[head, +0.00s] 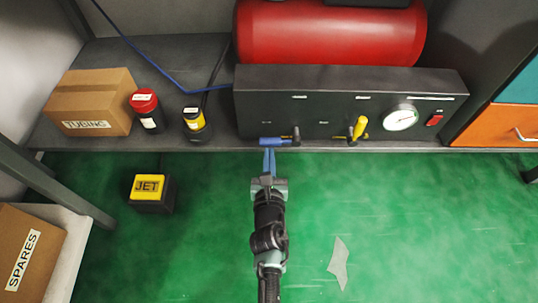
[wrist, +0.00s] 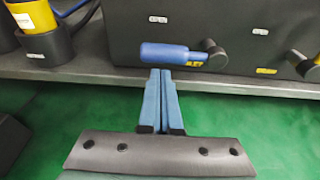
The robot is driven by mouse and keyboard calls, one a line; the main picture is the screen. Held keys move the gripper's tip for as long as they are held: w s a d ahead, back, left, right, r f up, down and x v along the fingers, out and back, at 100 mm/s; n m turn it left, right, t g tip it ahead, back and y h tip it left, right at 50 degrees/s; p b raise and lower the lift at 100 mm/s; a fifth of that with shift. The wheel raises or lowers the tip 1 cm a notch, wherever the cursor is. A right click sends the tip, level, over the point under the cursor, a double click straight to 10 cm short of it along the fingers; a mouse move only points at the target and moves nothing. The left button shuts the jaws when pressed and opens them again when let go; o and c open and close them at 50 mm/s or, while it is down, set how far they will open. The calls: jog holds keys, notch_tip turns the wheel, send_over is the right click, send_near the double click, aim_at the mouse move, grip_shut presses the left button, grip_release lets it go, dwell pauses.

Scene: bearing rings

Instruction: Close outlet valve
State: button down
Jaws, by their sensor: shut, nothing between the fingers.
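A valve with a blue lever (head: 273,141) sits on the front of the dark panel (head: 350,85). Its lever lies level, pointing left from a black knob, and also shows in the wrist view (wrist: 170,53). To its right is a valve with a yellow lever (head: 359,128), which stands tilted near upright. The small labels are too blurred to tell which valve is the outlet. My gripper (head: 269,151) is shut and empty. In the wrist view its blue fingertips (wrist: 161,73) are just below the blue lever; I cannot tell whether they touch it.
A gauge (head: 400,117) and a red switch (head: 435,120) are on the panel's right. A red tank (head: 330,35) lies behind. The green floor (head: 430,220) in front is mostly clear.

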aim_at(268, 139)
jog(key=shift+a+r+m+y+p, duration=0.15)
jog(key=shift+r+m+y+p, duration=0.4)
jog(key=shift+m+p, duration=0.7)
jog(key=shift+r+p, duration=0.2)
jog(key=shift+p, duration=0.4)
jog(key=shift+r+m+p, duration=0.55)
jog(key=shift+r+p, duration=0.05)
jog(key=shift+p, duration=0.4)
jog(key=shift+r+p, duration=0.5)
jog(key=shift+p, duration=0.35)
jog(key=d+r+m+p, duration=0.1)
jog(key=m, duration=0.1)
jog(key=d+r+m+y+p, duration=0.1)
jog(key=m, duration=0.1)
jog(key=r+m+t+y+p, duration=0.1)
jog(key=m, duration=0.2)
jog(key=shift+d+r+y, duration=0.25)
jog(key=shift+d+r, duration=0.15)
jog(key=d+m, duration=0.1)
jog(key=m, duration=0.1)
jog(key=d+r+m+t, duration=0.1)
jog(key=shift+d+r+m, duration=0.1)
jog(key=shift+d+m, duration=0.25)
jog(key=shift+m, duration=0.05)
